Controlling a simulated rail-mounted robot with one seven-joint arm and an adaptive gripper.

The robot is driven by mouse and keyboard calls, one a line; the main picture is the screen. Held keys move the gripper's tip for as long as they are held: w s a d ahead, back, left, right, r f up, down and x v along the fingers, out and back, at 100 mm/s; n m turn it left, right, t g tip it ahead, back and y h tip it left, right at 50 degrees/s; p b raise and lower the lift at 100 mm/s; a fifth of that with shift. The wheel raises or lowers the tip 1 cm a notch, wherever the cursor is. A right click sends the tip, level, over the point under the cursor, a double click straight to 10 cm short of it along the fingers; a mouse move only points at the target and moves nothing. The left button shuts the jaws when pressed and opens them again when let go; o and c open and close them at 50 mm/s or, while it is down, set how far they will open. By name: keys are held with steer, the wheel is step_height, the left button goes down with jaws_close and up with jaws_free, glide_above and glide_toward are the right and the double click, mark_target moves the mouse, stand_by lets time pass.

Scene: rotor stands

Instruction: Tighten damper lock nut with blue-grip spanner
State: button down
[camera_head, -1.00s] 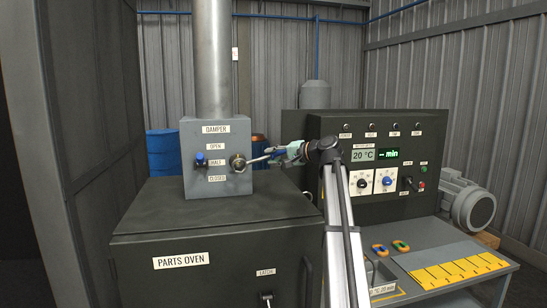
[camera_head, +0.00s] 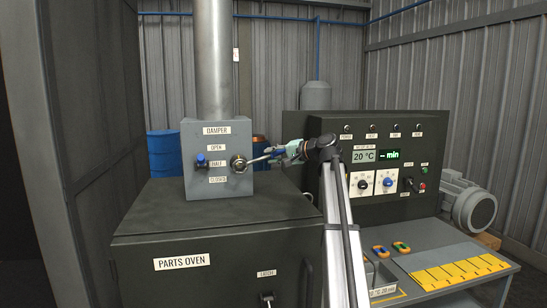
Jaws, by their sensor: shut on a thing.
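The damper box (camera_head: 203,135) stands on top of the parts oven at the foot of the flue pipe. The lock nut (camera_head: 238,163) is a brassy round fitting on the right of its front face. The spanner (camera_head: 260,158) reaches from my gripper to the nut, its head at the nut; I cannot tell how fully it is seated. My gripper (camera_head: 283,152) is shut on the spanner to the right of the box and largely hides the grip. A blue damper knob (camera_head: 201,161) sits left of the nut, beside the OPEN, HALF and CLOSED labels.
The parts oven (camera_head: 240,208) lies below my arm, with a latch (camera_head: 267,298) at its front. A control panel (camera_head: 385,165) stands at the right. A grey bench (camera_head: 420,262) holds a yellow marked strip (camera_head: 462,272) and two small coloured items (camera_head: 391,249).

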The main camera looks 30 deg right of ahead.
steer(key=shift+w+d, duration=0.2)
steer(key=shift+w, duration=0.6)
steer(key=shift+w+d, duration=0.2)
steer(key=shift+w, duration=0.6)
stand_by(0.9)
steer(key=shift+f+b, duration=0.15)
steer(key=shift+b, duration=0.2)
